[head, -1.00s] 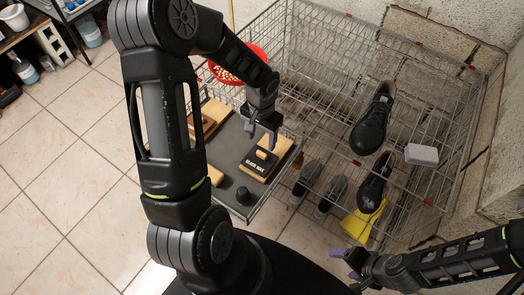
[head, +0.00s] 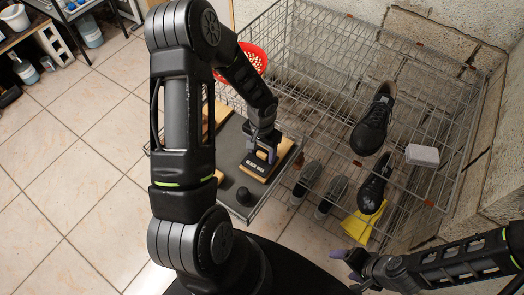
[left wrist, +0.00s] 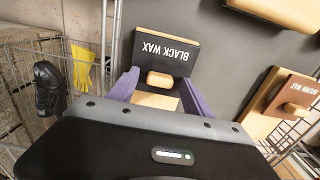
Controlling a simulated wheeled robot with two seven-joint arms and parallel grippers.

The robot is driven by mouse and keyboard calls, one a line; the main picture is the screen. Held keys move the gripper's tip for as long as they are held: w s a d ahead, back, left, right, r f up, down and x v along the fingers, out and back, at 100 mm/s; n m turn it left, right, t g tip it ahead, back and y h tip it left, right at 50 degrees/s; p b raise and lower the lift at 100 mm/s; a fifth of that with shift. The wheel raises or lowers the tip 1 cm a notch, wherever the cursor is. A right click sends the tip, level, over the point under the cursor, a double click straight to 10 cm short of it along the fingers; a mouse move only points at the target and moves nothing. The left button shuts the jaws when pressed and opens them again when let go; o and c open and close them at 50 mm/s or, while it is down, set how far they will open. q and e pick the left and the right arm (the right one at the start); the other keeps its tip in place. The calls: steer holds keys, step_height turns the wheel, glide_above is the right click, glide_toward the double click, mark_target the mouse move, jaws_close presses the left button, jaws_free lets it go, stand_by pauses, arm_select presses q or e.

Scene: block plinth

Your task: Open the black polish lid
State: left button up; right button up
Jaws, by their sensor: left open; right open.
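The black polish lid (head: 257,165), lettered "BLACK WAX", lies on a light wooden block (head: 284,151) on the grey tray. In the left wrist view the black lid (left wrist: 165,51) shows upside down, with a small wooden knob (left wrist: 160,79) on it. My left gripper (head: 262,150) is over the lid, its purple fingers open. In the left wrist view the fingers of my left gripper (left wrist: 160,92) stand on either side of the knob, apart from it. My right gripper (head: 347,263) is open and empty at the lower right, far from the tray.
In the left wrist view a brown lid (left wrist: 291,103) lettered "BROWN WAX" sits at the right. Wire racks hold black shoes (head: 376,120), a white block (head: 422,155) and a yellow cloth or glove (head: 360,226).

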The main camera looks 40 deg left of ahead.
arm_select(q)
steer(key=shift+c, duration=0.2)
jaws_close()
stand_by(0.3)
stand_by(0.8)
